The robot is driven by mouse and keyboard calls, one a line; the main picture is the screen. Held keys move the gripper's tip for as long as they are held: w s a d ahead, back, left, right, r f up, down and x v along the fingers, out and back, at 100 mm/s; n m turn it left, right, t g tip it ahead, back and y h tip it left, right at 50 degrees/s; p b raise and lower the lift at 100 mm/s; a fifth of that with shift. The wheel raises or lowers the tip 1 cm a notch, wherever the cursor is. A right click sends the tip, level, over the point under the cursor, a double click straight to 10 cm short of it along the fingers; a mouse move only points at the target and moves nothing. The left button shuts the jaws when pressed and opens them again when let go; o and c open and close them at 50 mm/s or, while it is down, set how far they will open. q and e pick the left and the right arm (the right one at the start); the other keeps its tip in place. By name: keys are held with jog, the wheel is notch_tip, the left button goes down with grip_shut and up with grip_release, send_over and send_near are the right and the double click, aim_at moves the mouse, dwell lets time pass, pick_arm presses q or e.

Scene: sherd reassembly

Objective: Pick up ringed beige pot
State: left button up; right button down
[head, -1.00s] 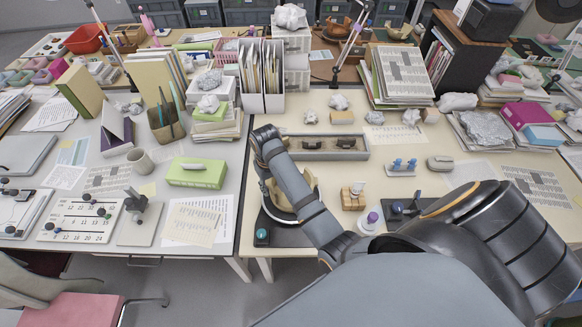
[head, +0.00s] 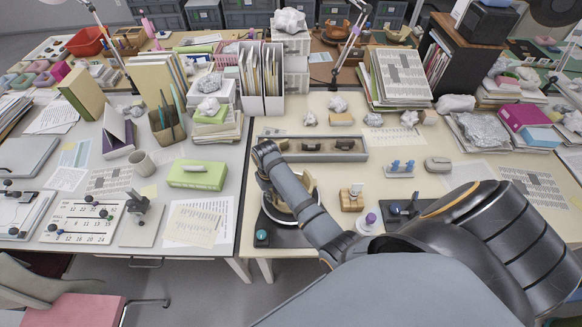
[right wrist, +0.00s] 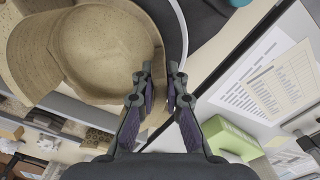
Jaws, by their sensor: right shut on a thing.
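The beige pot (head: 309,184) shows only in part in the head view, on the front left of the right-hand table behind my right forearm. In the right wrist view the pot (right wrist: 100,50) is large at the upper left, rounded and sandy beige, with a projecting curved piece at its left. My right gripper (right wrist: 160,85) is shut on the pot's edge, with one finger on each side of it. In the head view my arm hides these fingertips. I cannot tell whether the pot is clear of its support. My left gripper is not in view.
A dark stand with a white ring (head: 278,216) is around the pot's foot. A grey tray (head: 326,157) with brown sherds lies behind. A green box (head: 197,175) is on the left table.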

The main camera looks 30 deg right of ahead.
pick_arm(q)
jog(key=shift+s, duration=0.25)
pick_arm(e)
jog(key=shift+w, duration=0.1)
jog(key=shift+r, duration=0.15)
jog(key=shift+r, duration=0.2)
notch_tip(320, 180, up, 2)
jog(key=shift+w+r, duration=0.1)
pick_arm(q)
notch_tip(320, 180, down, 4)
jog(key=b, duration=0.3)
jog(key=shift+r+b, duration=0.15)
jog(key=shift+b, duration=0.15)
pick_arm(e)
jog(key=w+d+r, duration=0.4)
jog(key=d+r, duration=0.6)
jog(key=d, duration=0.3)
jog(key=shift+d, duration=0.25)
